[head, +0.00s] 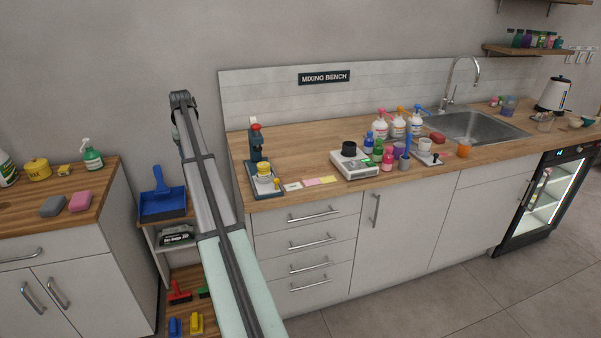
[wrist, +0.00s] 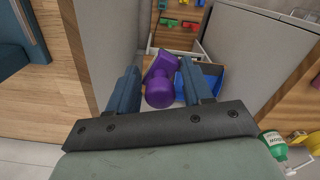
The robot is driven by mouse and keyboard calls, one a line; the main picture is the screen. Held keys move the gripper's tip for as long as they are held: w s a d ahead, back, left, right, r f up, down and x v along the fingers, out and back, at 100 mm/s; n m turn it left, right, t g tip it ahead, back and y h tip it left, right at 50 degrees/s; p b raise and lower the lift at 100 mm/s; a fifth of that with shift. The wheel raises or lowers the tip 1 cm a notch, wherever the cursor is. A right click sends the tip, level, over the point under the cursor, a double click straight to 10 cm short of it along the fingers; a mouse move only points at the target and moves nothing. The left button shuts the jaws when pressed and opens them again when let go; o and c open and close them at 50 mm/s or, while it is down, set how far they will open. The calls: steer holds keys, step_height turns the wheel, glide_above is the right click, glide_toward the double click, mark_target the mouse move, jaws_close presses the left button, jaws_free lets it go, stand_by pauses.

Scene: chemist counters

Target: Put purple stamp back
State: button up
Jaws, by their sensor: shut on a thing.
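The purple stamp (wrist: 160,92) shows in the wrist view between the two dark blue fingers of my gripper (wrist: 161,68), which is shut on it. Its rounded knob end faces the camera, and a flatter purple part shows beyond it. In the wrist view, several coloured stamps, among them a red one (wrist: 171,22), lie on a wooden shelf board beyond. In the head view, red (head: 180,291), blue (head: 175,326) and yellow (head: 196,322) stamps lie on the low shelf. In that view my arm rises left of the mixing bench, and I cannot make out the purple stamp.
A blue dustpan (head: 163,203) stands on top of the narrow shelf unit between the left cabinet and the mixing bench; it also shows past my fingers in the wrist view (wrist: 212,78). A green-labelled bottle (head: 92,155) and sponges (head: 80,201) are on the left counter.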

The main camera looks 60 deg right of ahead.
steer(key=s+d+r+m, duration=0.1)
steer(key=s+d+r, duration=0.35)
steer(key=d, duration=0.55)
steer(key=s+d+r+m, duration=0.1)
steer(key=s+d+r, duration=0.35)
steer(key=d, duration=0.55)
steer(key=s+d+r+m, duration=0.2)
steer(key=s+d+r, duration=0.25)
steer(key=d, duration=0.65)
steer(key=m, duration=0.9)
glide_above(301, 171)
step_height(301, 171, down, 10)
steer(key=shift+w+r, duration=0.2)
steer(key=shift+s+a+f, duration=0.15)
steer(key=shift+s, duration=0.05)
steer(key=shift+f, duration=4.9)
steer(key=shift+f, duration=0.1)
